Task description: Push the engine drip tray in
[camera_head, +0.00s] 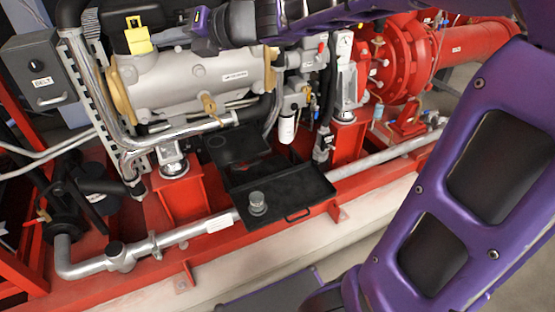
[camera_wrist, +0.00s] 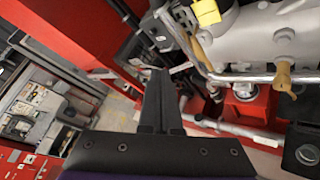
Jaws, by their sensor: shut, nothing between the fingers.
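The jar (camera_wrist: 305,155) and a corner of the tray show at the right edge of the wrist view. My gripper (camera_wrist: 159,72) is shut and empty, its dark fingers together. It is apart from the tray, which lies to its right in the wrist view.
The grey engine (camera_head: 200,75) stands above and behind the tray. A silver pipe (camera_head: 195,230) runs along the red frame (camera_head: 160,255). A grey box (camera_head: 40,70) is at the left and red pump piping (camera_head: 400,50) at the right. Pale floor (camera_head: 350,222) lies in front.

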